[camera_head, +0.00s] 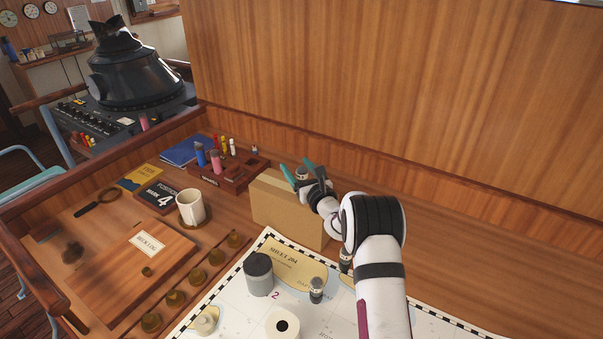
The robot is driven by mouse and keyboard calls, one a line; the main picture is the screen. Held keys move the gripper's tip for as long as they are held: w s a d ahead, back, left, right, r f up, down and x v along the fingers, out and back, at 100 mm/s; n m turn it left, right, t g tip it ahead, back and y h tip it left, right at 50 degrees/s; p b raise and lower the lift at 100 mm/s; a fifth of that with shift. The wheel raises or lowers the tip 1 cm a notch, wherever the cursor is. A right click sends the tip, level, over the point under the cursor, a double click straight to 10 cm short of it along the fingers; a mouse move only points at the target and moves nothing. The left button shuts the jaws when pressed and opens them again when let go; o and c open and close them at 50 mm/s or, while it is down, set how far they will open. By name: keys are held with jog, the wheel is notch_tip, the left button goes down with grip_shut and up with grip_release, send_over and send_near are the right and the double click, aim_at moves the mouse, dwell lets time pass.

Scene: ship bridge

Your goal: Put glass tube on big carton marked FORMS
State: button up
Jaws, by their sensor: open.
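The big tan carton (283,214) stands on the desk behind the chart. No FORMS marking is readable from here. My gripper (299,168) is over the carton's top, with its teal fingers spread apart. A small glass-like tube with a dark band (301,174) shows between the fingers, at the carton's top. It looks upright; I cannot tell whether it touches a finger, and part of it is hidden. Similar small dark-capped tubes stand near the chart: one in the open (316,290) and one beside my arm (346,259), partly hidden.
A grey-lidded jar (259,275) and a white roll (283,324) stand on the chart (233,306). A white mug (191,207), a dark FORK 4 block (157,195) and a wooden rack (234,176) are left of the carton. A wooden panel rises behind the desk.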

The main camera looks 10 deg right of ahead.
jog(key=s+d, duration=0.2)
jog(key=s, duration=1)
jog(key=s+a+r+n+g+y, duration=0.45)
jog(key=a+r+n+y, duration=0.35)
jog(key=a, duration=0.5)
jog(key=s+a+r+n+g+y, duration=0.1)
jog(key=s+a+n+g, duration=0.45)
jog(key=s, duration=0.55)
jog(key=s+a+n+g, duration=0.5)
jog(key=s+n, duration=0.2)
jog(key=s, duration=0.3)
jog(key=s+d+f+n+g+h, duration=0.1)
jog(key=s+d+f+n+h, duration=0.2)
jog(key=s, duration=0.5)
jog(key=s+d+f+n+g+h, duration=0.1)
jog(key=s+d+f+n+h, duration=0.2)
jog(key=s+d+h, duration=0.4)
jog(key=shift+s+d+n+g+h, duration=0.3)
jog(key=shift+s+d+n+g, duration=0.1)
jog(key=shift+s+d+n, duration=0.55)
